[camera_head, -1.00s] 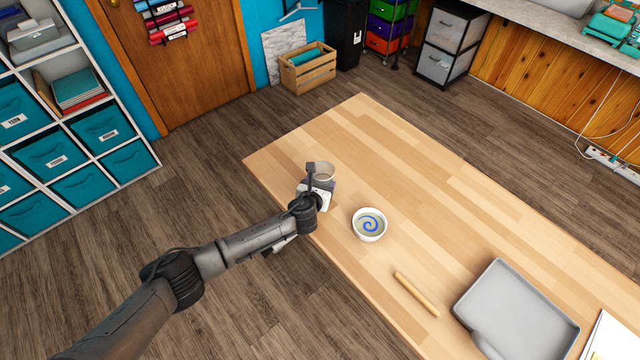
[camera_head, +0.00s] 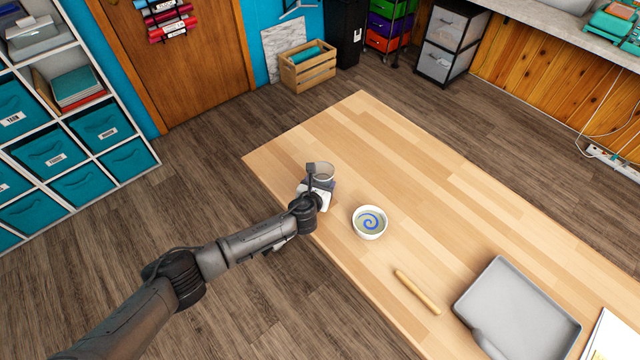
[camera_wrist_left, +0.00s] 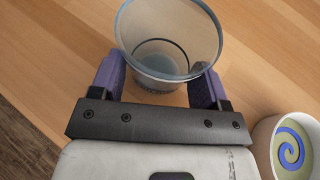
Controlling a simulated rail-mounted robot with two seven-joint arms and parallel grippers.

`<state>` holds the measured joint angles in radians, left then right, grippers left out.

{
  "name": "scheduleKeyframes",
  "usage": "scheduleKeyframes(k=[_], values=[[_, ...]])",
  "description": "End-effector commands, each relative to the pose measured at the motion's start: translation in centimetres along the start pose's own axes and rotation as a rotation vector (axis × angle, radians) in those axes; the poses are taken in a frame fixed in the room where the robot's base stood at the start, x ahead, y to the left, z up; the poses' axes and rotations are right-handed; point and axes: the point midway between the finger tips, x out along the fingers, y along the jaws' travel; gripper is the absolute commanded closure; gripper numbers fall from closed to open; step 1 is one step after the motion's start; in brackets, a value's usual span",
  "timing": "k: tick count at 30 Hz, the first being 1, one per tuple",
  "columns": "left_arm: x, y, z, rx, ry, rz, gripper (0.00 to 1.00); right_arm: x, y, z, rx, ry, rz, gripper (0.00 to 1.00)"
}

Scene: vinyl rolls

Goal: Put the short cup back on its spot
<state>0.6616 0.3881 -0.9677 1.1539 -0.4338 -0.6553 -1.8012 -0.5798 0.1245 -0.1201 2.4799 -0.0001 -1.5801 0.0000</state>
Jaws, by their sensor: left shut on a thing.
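A short clear cup (camera_head: 323,171) with a bluish rim is at the left end of the wooden table. It also shows in the left wrist view (camera_wrist_left: 168,35), between the two purple finger pads. My left gripper (camera_wrist_left: 160,82) is shut on the cup, one finger on each side; in the head view the gripper (camera_head: 318,183) partly hides it. The cup looks upright, and I cannot tell whether its base touches the table. No marked spot for it can be made out. My right gripper is not in view.
A white bowl with a blue spiral (camera_head: 370,222) stands close to the right of my left gripper. A wooden stick (camera_head: 417,292) and a grey tray (camera_head: 545,310) lie further right on the table (camera_head: 430,180). The table's far middle is clear.

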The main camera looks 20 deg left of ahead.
Motion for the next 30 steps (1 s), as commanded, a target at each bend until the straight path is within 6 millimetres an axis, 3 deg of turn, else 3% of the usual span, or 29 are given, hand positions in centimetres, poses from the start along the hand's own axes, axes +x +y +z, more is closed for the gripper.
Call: scheduleKeyframes(k=[9,10,18,30], values=[[0.09,-0.02,-0.22,-0.001,0.0,0.0,0.55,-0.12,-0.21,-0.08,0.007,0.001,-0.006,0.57],[0.09,-0.03,-0.22,-0.001,0.0,0.0,0.28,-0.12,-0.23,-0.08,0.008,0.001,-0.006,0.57],[0.08,-0.03,-0.21,0.0,0.0,0.0,0.02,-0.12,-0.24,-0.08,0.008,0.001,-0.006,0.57],[0.08,-0.03,-0.23,0.0,0.0,0.0,0.0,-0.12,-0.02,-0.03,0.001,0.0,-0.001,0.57]])
